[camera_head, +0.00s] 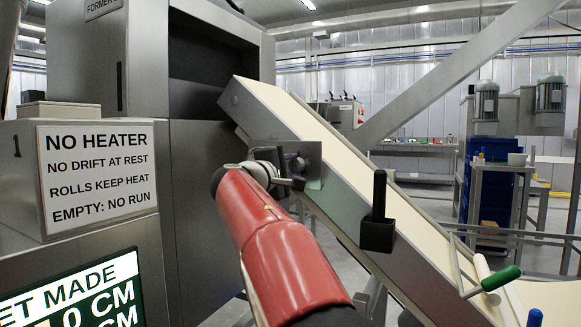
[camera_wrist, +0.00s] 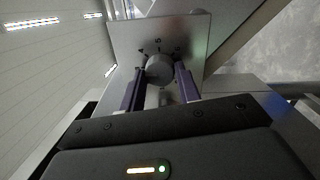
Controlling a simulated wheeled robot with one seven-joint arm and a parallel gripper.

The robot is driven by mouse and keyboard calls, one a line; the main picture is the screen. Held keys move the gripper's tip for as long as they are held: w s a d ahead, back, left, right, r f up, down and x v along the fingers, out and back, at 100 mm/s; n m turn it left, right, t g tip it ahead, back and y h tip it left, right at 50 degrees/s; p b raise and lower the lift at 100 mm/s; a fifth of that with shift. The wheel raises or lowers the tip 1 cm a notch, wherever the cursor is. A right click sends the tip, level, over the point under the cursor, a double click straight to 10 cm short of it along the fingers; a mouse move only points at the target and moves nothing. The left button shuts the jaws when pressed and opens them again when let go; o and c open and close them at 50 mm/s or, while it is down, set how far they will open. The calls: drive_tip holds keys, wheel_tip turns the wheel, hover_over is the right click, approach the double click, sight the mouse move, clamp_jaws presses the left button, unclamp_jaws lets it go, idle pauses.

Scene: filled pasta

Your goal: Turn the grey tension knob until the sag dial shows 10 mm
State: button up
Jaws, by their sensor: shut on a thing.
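The grey tension knob (camera_wrist: 160,70) sits on a square metal plate (camera_wrist: 188,32) with small dark marks around the knob. In the wrist view my gripper (camera_wrist: 160,80) has its two purple fingers on either side of the knob, shut on it. In the head view my gripper (camera_head: 283,166) is at the metal plate (camera_head: 313,160) beside the conveyor, and my arm hides the knob there. I cannot make out a sag dial reading in either view.
A sloping conveyor (camera_head: 330,140) with a pale belt runs down to the right. A black upright handle (camera_head: 379,190) and a green-gripped crank (camera_head: 501,278) stand along its side. A sign (camera_head: 97,168) and a lit display (camera_head: 75,295) are at left.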

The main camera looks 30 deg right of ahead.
drive_tip(key=shift+n, duration=0.3)
drive_tip(key=o, duration=1)
drive_tip(key=shift+a, duration=0.15)
drive_tip(key=b+v, duration=0.1)
drive_tip(key=v, duration=0.6)
drive_tip(key=shift+s+a+b, duration=0.25)
drive_tip(key=shift+b, duration=0.05)
drive_tip(key=shift+f, duration=0.1)
